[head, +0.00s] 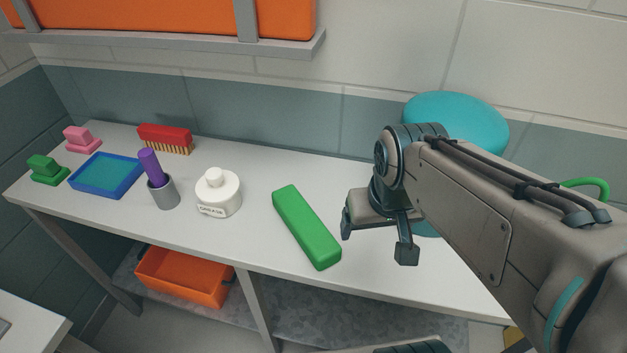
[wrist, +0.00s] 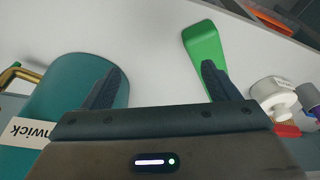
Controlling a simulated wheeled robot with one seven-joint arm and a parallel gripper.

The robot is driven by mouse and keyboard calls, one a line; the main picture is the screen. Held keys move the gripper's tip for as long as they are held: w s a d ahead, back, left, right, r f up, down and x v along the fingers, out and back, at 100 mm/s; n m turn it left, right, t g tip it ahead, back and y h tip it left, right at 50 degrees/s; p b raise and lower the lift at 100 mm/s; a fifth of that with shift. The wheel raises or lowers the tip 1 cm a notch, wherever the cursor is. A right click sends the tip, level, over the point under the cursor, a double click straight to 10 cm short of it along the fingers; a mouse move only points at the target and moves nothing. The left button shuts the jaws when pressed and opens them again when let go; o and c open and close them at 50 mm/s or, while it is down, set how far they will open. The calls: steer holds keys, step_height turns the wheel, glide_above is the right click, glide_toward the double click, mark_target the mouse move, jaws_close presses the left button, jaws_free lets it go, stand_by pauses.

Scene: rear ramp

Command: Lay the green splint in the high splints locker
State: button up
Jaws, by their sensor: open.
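The green splint (head: 306,227), a long green block, lies on the white bench near its front edge, slanting toward the front right. In the wrist view the splint (wrist: 203,50) lies beyond the right fingertip, which overlaps its near end. My gripper (head: 376,238) is open and empty, over the bench just right of the splint. Its two fingers also show in the wrist view (wrist: 162,70), with bare bench between them. I cannot make out a locker marked for splints in either view.
A teal cylinder (head: 455,118) stands right behind my gripper. A white bottle (head: 218,195), grey cup (head: 164,193) with a purple stick, red brush (head: 165,137) and blue tray (head: 106,176) stand left. An orange box (head: 170,15) sits on the upper shelf, an orange bin (head: 182,278) below.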

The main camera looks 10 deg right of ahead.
steer(key=w+a+r+n+g+p, duration=0.1)
steer(key=w+a+r+n+p, duration=0.15)
steer(key=w, duration=0.35)
steer(key=n+g+p, duration=0.2)
glide_above(304, 217)
steer(key=f, duration=0.9)
steer(key=shift+w+d+f, duration=0.15)
steer(key=shift+d+f, duration=0.05)
steer(key=shift+f, duration=0.2)
steer(key=shift+a+f+p, duration=0.2)
steer(key=shift+f+p, duration=0.6)
steer(key=shift+f, duration=1.85)
steer(key=shift+s, duration=0.2)
steer(key=c, duration=1.1)
steer(key=shift+c, duration=0.6)
steer(key=shift+r, duration=0.15)
